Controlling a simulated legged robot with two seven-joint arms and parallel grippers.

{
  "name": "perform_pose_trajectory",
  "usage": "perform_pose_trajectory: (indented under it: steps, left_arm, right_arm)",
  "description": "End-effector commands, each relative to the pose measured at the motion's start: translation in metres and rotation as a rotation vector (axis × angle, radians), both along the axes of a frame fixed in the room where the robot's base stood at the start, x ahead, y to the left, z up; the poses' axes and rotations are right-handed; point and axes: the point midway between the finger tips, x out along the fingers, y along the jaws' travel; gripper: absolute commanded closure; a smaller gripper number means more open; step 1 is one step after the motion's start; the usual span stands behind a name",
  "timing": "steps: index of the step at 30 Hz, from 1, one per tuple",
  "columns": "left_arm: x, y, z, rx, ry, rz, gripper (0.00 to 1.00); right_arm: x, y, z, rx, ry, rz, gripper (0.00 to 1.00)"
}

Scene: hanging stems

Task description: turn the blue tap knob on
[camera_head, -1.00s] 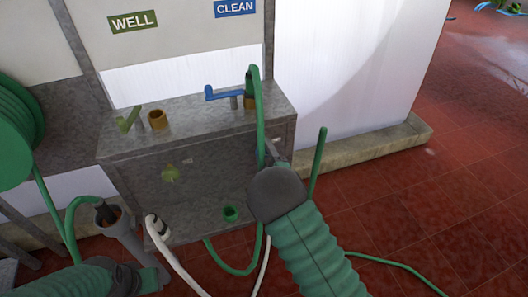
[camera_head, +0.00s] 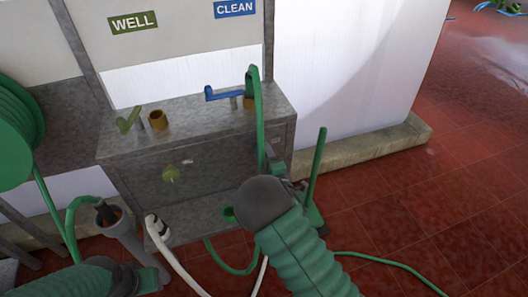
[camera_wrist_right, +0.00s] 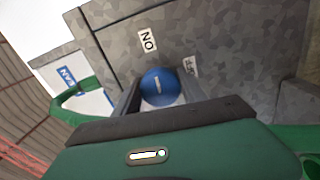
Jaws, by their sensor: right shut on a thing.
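The blue knob (camera_wrist_right: 158,87) shows in the right wrist view on a grey metal panel, with a pale line on its face. A white ON label (camera_wrist_right: 148,40) is above it; a second label (camera_wrist_right: 190,66), partly cut off by the view angle, is to its upper right. My right gripper (camera_wrist_right: 158,98) is shut on the knob, a grey finger at each side. In the head view my right wrist (camera_head: 268,203) hides the knob at the cabinet's right end. My left arm (camera_head: 90,280) is at the lower left; its fingers cannot be made out.
The grey cabinet (camera_head: 210,125) bears a blue lever tap (camera_head: 225,95) below the CLEAN sign (camera_head: 235,8) and a green lever tap (camera_head: 128,118) below the WELL sign (camera_head: 133,21). A yellow-green knob (camera_head: 170,173) is on its front. Green hose (camera_head: 257,125) hangs near my right wrist.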

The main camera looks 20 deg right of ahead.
Motion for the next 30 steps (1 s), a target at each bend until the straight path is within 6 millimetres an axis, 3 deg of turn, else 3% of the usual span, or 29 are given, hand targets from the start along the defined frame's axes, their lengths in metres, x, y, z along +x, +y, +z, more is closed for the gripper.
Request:
perform_pose_trajectory:
  steps: [2,3,8,16,20,23,30]
  left_arm:
    - [0.000,0.000,-0.001,0.000,0.000,0.000,0.64]
    - [0.000,0.000,-0.001,0.000,0.000,0.000,0.64]
    - [0.000,0.000,-0.001,0.000,0.000,0.000,0.64]
    - [0.000,0.000,0.000,0.000,0.000,0.000,0.64]
    - [0.000,0.000,0.003,0.000,0.000,0.000,0.64]
    - [0.000,0.000,0.007,0.000,0.000,0.000,0.64]
    - [0.000,0.000,0.015,0.000,0.000,0.000,0.64]
  right_arm:
    - [-0.002,0.004,-0.006,0.001,0.013,0.009,0.92]
    - [-0.002,0.004,-0.006,0.002,0.013,0.009,0.50]
    - [-0.001,0.003,-0.005,0.001,0.011,0.006,0.30]
    - [-0.001,0.002,-0.002,0.001,0.006,0.004,0.30]
    - [-0.012,0.001,-0.002,0.001,0.007,0.003,0.30]
    - [-0.033,0.001,0.000,0.001,0.008,0.002,0.30]
    - [-0.104,-0.001,-0.003,0.000,0.012,0.003,0.30]
